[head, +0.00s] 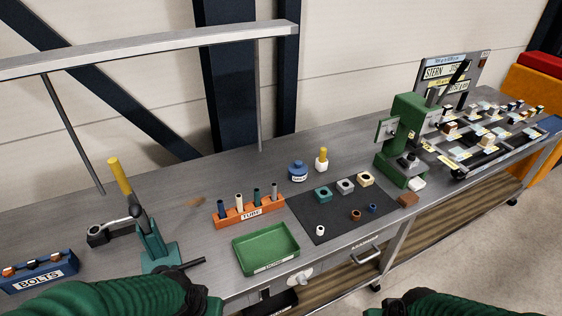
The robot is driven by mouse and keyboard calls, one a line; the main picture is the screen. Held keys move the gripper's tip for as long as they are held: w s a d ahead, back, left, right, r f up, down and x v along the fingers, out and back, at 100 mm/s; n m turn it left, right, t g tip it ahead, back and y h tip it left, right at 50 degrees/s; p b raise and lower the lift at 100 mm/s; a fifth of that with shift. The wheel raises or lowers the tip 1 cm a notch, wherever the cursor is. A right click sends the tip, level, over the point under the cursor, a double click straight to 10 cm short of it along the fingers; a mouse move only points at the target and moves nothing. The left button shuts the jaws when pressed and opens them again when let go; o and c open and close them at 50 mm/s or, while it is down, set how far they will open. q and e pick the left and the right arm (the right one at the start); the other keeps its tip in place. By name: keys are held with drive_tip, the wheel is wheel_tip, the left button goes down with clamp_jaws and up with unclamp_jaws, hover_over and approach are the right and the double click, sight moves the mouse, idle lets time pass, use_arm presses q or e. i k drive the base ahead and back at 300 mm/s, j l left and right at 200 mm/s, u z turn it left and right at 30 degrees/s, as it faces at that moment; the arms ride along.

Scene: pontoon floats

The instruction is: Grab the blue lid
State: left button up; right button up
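A small round jar (298,172) with a blue lid (298,164) on top stands upright on the grey workbench (190,205), behind the dark mat. A label, too small to read, is on its front. My green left arm shows at the bottom left and a part of my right arm at the bottom right. Both are well in front of the jar and apart from it. Neither gripper's fingers are visible.
A white bottle with a yellow top (322,160) stands close right of the jar. An orange tube rack (249,215) and a green tray (265,249) are in front. Small blocks and rings lie on the dark mat (320,228). A green press (405,140) stands to the right.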

sight(297, 167)
drive_tip(key=i+l+u, duration=0.2)
drive_tip(key=l+u, duration=0.15)
drive_tip(key=l, duration=0.25)
drive_tip(key=i+l+u, duration=0.1)
drive_tip(key=l+u, duration=0.2)
drive_tip(key=l, duration=0.35)
drive_tip(key=l+u, duration=0.35)
drive_tip(key=l, duration=0.35)
drive_tip(key=i+l+u, duration=0.85)
drive_tip(key=l, duration=0.15)
